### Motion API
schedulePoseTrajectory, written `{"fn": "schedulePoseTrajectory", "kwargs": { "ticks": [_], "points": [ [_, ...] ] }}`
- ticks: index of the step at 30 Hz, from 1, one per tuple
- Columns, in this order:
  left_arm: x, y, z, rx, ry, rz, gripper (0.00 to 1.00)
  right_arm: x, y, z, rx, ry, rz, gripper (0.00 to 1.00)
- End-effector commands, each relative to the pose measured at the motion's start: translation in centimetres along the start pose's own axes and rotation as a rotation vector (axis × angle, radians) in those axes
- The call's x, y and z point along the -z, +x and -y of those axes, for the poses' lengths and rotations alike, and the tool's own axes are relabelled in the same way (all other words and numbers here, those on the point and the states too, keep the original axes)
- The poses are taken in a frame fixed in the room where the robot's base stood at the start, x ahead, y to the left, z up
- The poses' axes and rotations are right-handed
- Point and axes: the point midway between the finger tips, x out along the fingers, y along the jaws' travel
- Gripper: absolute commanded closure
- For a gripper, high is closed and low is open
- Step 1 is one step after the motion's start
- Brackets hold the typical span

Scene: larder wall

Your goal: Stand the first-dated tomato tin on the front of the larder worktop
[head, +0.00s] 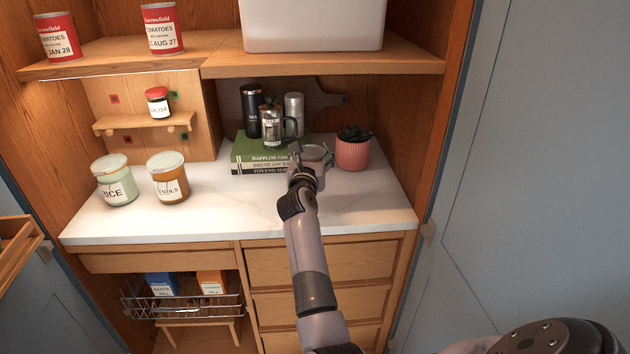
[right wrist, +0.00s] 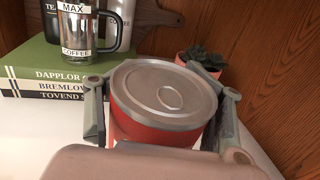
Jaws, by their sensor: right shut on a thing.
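My right gripper (head: 308,165) is shut on a red tin with a silver ring-pull lid (head: 315,152), over the right part of the white worktop (head: 345,205). In the right wrist view its fingers sit on both sides of the tin (right wrist: 165,95), which looks upright. Its label and date are hidden, and I cannot tell whether its base touches the worktop. Two more red tomato tins stand on the upper shelf: one dated JAN 28 (head: 60,37) at the left and one dated AUG 27 (head: 161,28) beside it. My left gripper is not in view.
Green and white books (head: 262,157) bearing a coffee press (head: 272,128) lie behind and left of the tin. A pink plant pot (head: 352,153) stands close on the right. Rice (head: 115,180) and lentil (head: 168,178) jars stand left. The worktop's front middle is bare.

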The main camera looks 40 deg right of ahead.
Motion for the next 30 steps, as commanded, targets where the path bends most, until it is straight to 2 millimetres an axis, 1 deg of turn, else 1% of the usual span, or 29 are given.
{"fn": "schedulePoseTrajectory", "kwargs": {
  "ticks": [1, 5, 10, 13, 22, 26, 27, 30],
  "points": [
    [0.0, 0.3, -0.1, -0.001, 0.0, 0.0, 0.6, 0.7, 0.0, -0.1, -0.002, 0.0, 0.004, 1.0],
    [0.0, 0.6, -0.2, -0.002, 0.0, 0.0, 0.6, 1.7, 0.0, 0.0, -0.001, 0.0, 0.005, 1.0],
    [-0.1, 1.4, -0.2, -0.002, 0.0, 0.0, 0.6, 4.1, 0.0, 0.0, -0.002, -0.001, 0.004, 1.0],
    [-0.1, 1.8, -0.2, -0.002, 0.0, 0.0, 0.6, 5.2, 0.0, 0.0, -0.002, 0.0, 0.005, 1.0],
    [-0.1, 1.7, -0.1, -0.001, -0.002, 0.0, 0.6, 5.3, 0.0, 0.0, -0.002, 0.002, 0.007, 1.0],
    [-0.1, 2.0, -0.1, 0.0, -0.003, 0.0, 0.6, 5.7, 0.0, 0.0, -0.002, 0.002, 0.006, 1.0],
    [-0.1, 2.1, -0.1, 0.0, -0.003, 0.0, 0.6, 5.9, 0.0, 0.0, -0.001, 0.001, 0.003, 0.44],
    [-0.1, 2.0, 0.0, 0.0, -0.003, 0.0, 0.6, 5.8, 0.0, 0.0, -0.001, 0.001, 0.002, 0.37]
  ]
}}
